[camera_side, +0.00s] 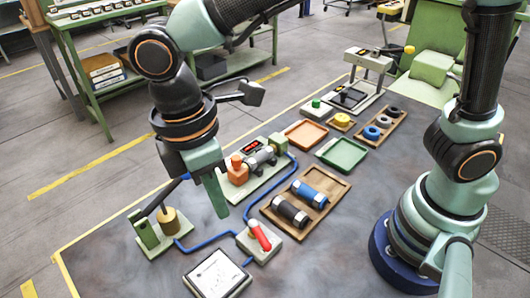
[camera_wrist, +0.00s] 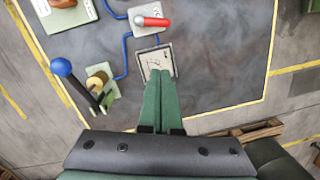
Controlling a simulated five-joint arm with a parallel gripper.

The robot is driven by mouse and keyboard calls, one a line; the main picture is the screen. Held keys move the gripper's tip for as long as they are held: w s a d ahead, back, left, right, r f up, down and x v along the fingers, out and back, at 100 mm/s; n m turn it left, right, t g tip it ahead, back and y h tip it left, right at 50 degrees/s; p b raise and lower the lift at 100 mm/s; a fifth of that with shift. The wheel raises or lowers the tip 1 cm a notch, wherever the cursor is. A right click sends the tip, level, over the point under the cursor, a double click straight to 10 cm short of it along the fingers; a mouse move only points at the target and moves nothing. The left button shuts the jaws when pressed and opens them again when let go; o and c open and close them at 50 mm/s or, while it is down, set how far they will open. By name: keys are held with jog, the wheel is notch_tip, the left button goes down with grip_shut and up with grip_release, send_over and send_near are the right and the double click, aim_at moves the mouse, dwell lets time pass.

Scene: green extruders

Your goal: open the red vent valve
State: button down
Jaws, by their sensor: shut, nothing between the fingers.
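The red vent valve (camera_side: 259,235) is a red lever handle on a pale square base plate, near the front of the table in the side view. The handle slants across its plate. In the wrist view the red handle (camera_wrist: 154,22) lies sideways, near the top and ahead of the fingertips. My gripper (camera_side: 220,212) points down above the table, left of and apart from the valve in the side view. Its green fingers (camera_wrist: 160,72) are together with nothing between them. In the wrist view the fingertips overlap the near part of the white gauge panel.
A white gauge panel (camera_side: 217,275) sits in front of the valve. A pump lever with a blue knob (camera_wrist: 62,67) stands to the left. Blue hoses join the stations. A wooden tray (camera_side: 330,184) with black and blue cylinders is behind the valve.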

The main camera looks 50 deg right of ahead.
send_near(265, 238)
jog(key=w+a+f, duration=0.1)
jog(key=a+f, duration=0.3)
jog(key=f, duration=0.1)
jog(key=d+f, duration=0.1)
jog(key=s+d+f, duration=0.1)
jog(key=shift+d, duration=0.35)
jog(key=shift+s+d+f+n, duration=0.15)
jog(key=shift+d+n, duration=0.25)
jog(key=shift+n, duration=0.25)
jog(key=shift+s+d+f+n, duration=0.1)
jog(key=shift+s+d+n, duration=0.1)
jog(key=shift+d+n, duration=0.35)
jog(key=shift+s+d, duration=0.15)
